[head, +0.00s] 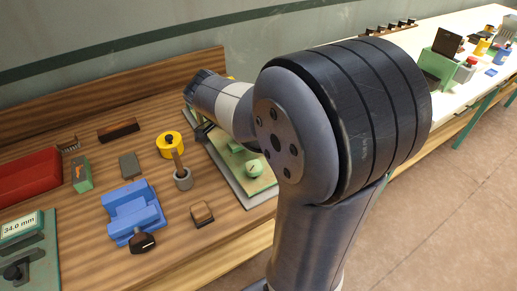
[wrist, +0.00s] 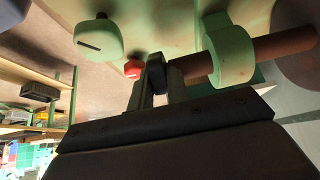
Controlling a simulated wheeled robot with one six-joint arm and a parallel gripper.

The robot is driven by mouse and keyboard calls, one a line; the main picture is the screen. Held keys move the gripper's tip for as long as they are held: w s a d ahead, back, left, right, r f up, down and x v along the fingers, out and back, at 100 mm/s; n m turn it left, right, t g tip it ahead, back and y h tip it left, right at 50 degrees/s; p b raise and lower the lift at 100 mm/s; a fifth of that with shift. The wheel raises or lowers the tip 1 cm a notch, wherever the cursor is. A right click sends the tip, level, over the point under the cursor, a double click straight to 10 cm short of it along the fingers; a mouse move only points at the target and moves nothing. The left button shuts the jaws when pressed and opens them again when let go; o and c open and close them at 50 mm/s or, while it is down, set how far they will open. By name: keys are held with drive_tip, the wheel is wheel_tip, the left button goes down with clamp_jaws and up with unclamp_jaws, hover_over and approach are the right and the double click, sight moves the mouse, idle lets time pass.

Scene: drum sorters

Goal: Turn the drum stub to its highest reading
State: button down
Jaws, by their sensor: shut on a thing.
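My gripper (wrist: 158,84) is shut on the dark drum stub (wrist: 156,72) in the wrist view. A brown shaft (wrist: 197,66) lies in line with the stub and passes through a pale green bearing block (wrist: 232,52). A dark round body, maybe the drum (wrist: 302,70), is cut off at the right edge. I cannot make out a scale or reading. In the head view my arm hides the stub and most of the gripper; the green board (head: 262,186) shows beside it.
A pale green knob with a dark slot (wrist: 97,38) and a red ball (wrist: 132,68) are near my fingers. On the wooden bench are a yellow drum (head: 170,145), a grey cup (head: 183,179), a blue vise (head: 133,207) and a gauge reading 34.0 mm (head: 20,227).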

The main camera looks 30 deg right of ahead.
drive_tip(key=h+b, duration=0.2)
drive_tip(key=b, duration=0.1)
drive_tip(key=f+h+b, duration=0.1)
drive_tip(key=h+b, duration=0.1)
drive_tip(key=b, duration=0.2)
drive_tip(key=h+b, duration=0.2)
drive_tip(key=b, duration=0.2)
drive_tip(key=shift+a+f, duration=0.4)
drive_tip(key=h+b, duration=0.3)
drive_tip(key=b, duration=0.1)
drive_tip(key=shift+b, duration=0.4)
drive_tip(key=shift+r+h+b, duration=0.1)
drive_tip(key=shift+h+b, duration=0.5)
drive_tip(key=shift+b, duration=0.25)
drive_tip(key=shift+r, duration=0.1)
drive_tip(key=c, duration=1.4)
unclamp_jaws()
drive_tip(key=shift+o, duration=0.2)
wheel_tip(320, 180, up, 10)
drive_tip(key=shift+r+p, duration=0.1)
drive_tip(key=shift+p, duration=0.95)
